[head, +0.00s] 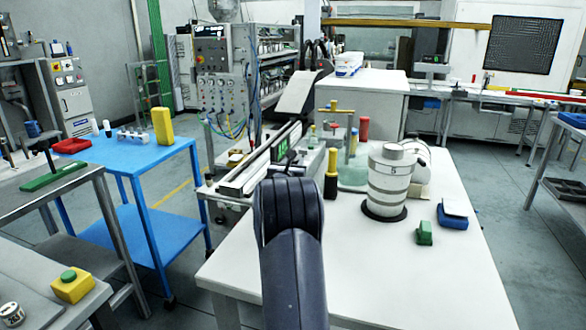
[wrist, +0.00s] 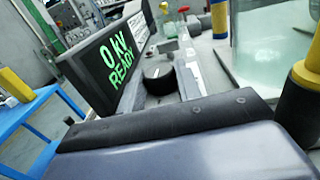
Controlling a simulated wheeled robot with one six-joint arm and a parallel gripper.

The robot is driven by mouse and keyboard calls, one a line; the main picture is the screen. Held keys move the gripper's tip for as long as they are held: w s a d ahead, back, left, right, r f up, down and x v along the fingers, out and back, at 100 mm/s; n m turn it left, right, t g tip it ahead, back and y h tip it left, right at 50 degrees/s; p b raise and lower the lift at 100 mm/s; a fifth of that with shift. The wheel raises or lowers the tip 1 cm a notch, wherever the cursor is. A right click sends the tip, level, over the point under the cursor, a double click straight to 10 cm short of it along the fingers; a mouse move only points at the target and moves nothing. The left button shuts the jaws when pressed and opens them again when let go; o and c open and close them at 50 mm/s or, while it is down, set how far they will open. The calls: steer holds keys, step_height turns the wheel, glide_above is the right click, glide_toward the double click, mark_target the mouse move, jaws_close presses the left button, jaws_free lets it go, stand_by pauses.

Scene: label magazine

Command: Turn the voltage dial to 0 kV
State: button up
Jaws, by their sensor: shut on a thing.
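The voltage dial (wrist: 157,76) is a round black knob in the wrist view, with a light mark on its top. My gripper (wrist: 160,64) is at the dial, with a grey finger on each side, and is shut on it. The dark bar and blue-grey body in front hide the lower part. Beside the dial, a dark tilted display (wrist: 103,58) reads "0 kV READY" in green. In the head view the display's green face (head: 281,146) shows small beside the long rail.
A yellow-and-black post (head: 331,176) stands close right of my arm, also large at the wrist view's right edge (wrist: 300,92). A ringed grey insulator (head: 390,180), a green block (head: 425,233) and a blue box (head: 452,216) stand further right. The table's front right is clear.

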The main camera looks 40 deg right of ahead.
steer(key=shift+d+f+n+t+y+b, duration=0.15)
steer(key=shift+n+t+y+b, duration=1.05)
steer(key=shift+b, duration=4)
steer(key=n+t+y+b, duration=0.1)
steer(key=t+b, duration=0.1)
steer(key=b, duration=0.6)
steer(key=shift+s+d, duration=0.1)
steer(key=shift+s, duration=0.1)
steer(key=shift+n+y+b, duration=0.4)
steer(key=shift+y+b, duration=0.1)
steer(key=shift+b, duration=0.35)
steer(key=o, duration=1)
steer(key=shift+c, duration=0.2)
steer(key=shift+s, duration=0.1)
steer(key=b+v, duration=0.3)
steer(key=v, duration=0.7)
steer(key=shift+s+a, duration=0.25)
steer(key=shift+s, duration=0.1)
